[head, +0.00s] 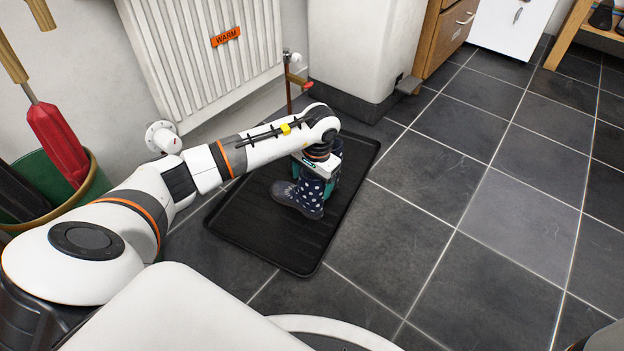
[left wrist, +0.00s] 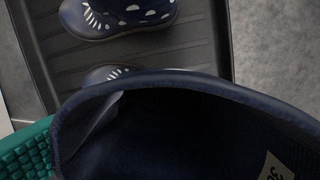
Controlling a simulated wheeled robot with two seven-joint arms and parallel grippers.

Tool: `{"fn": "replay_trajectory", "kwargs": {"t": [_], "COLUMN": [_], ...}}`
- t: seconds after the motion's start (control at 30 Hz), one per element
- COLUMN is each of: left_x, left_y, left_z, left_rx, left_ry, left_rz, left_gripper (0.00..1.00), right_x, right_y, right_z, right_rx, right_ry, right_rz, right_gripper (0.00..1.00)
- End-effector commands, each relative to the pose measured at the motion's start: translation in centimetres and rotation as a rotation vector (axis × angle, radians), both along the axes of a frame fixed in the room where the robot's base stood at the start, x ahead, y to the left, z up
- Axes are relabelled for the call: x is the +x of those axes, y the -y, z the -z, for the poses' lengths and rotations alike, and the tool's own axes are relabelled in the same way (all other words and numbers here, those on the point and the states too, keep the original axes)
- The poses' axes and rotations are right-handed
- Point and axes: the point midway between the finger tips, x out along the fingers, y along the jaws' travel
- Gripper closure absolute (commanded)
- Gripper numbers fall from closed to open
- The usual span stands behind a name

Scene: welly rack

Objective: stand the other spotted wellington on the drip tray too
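A navy spotted wellington (head: 312,187) with white dots is at the drip tray (head: 262,241), a black ribbed mat beside the radiator. My left gripper (head: 316,180) has its teal fingers on either side of the boot's shaft and looks shut on it. In the left wrist view the open top of this wellington (left wrist: 190,130) fills the lower part, with a teal finger (left wrist: 25,155) against its left side. Another spotted wellington (left wrist: 120,14) stands on the tray, at the top of that view. Whether the held boot's sole touches the tray is hidden. My right gripper is out of view.
A white radiator (head: 205,55) with an orange tag and its pipe (head: 290,95) stand behind the tray. A green bucket (head: 85,185) with umbrellas is at the left. The tiled floor (head: 470,220) at the right is clear.

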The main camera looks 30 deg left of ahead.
Motion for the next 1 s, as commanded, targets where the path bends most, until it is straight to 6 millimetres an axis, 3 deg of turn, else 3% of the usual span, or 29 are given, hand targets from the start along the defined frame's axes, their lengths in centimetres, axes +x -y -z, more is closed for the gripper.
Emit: {"fn": "replay_trajectory", "kwargs": {"t": [0.07,0.33,0.47,1.0], "left_x": [0.0,0.0,0.0,-0.1], "left_y": [0.0,0.0,0.0,1.1], "left_z": [0.0,-0.1,-1.1,-10.9], "left_rx": [0.0,0.0,0.001,0.001], "left_ry": [0.0,0.0,0.0,0.001], "left_rz": [0.0,0.0,0.001,0.001], "left_gripper": [0.05,0.05,0.05,0.05], "right_x": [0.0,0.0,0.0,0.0], "right_y": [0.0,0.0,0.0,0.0], "right_z": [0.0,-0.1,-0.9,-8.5], "right_rx": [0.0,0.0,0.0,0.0], "right_ry": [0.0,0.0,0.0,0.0], "right_rz": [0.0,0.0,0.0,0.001], "right_gripper": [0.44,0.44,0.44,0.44]}}
